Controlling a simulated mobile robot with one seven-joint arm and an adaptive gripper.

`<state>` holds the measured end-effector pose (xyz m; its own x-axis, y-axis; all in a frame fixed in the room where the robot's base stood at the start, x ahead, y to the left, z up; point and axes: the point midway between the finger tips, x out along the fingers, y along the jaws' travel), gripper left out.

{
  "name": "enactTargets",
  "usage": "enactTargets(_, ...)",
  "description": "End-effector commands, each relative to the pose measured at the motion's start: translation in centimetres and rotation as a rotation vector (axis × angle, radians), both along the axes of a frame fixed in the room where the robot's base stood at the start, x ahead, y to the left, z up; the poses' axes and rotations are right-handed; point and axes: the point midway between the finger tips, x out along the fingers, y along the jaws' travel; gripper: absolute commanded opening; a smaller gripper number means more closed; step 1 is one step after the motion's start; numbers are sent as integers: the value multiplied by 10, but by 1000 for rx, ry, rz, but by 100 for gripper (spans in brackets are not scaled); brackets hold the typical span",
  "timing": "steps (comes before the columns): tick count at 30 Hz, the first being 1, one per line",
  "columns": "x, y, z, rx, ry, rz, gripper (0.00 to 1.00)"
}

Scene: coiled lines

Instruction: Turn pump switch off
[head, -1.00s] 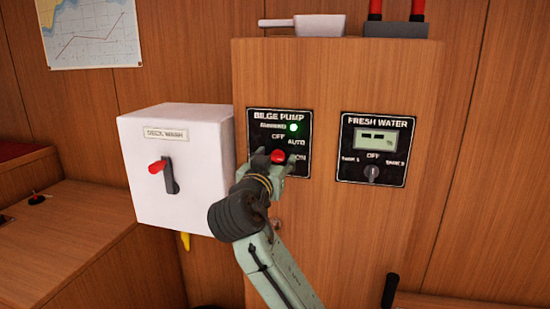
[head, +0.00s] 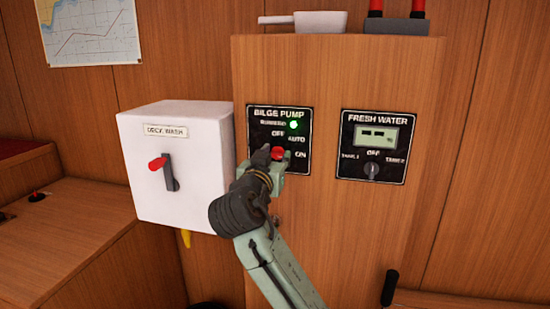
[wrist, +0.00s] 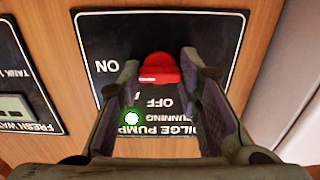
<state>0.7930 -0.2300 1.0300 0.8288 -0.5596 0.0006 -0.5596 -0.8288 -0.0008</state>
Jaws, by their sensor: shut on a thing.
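The bilge pump panel (head: 258,120) is a black plate with a red switch knob (head: 278,153) at its lower middle. OFF, AUTO and ON are printed around the knob, and a green running light (head: 293,125) is lit. My gripper (head: 271,156) is at the panel, shut on the red knob. In the wrist view the knob (wrist: 160,70) sits between my two fingers (wrist: 162,85). ON shows left of it and OFF below it; AUTO is hidden there. I cannot tell exactly which label the knob points at.
A white deck wash box (head: 178,190) with a red-tipped lever (head: 165,171) stands left of my gripper. A fresh water panel (head: 372,146) is to the right on the same wooden cabinet (head: 340,230). A white pan (head: 320,22) sits on top.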

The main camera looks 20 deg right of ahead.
Motion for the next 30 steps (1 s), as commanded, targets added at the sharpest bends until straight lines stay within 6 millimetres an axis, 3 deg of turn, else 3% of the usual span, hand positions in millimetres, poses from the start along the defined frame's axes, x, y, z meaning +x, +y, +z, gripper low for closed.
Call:
enactTargets(14,1,0,-2,-80,57,1,4)
enactTargets(30,0,0,-1,-473,325,0,4)
